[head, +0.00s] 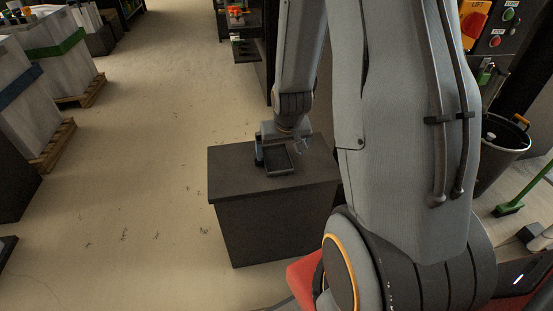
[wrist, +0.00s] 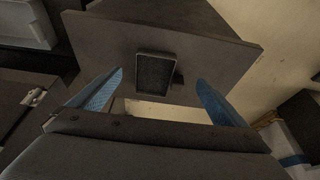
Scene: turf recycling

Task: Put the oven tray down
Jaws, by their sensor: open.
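The oven tray (head: 279,161) is a small, dark, rectangular tray with a raised rim. It lies flat on the dark top of a box-shaped cabinet (head: 225,166). In the wrist view the tray (wrist: 154,74) shows between and beyond the two blue fingers, apart from both. The exact height of the fingers above the top is hard to tell.
A dark bin (head: 500,150) and a green broom (head: 510,207) stand at the right. Pallets with large pale boxes (head: 55,50) line the left. The floor left of the cabinet is open, with scattered bits.

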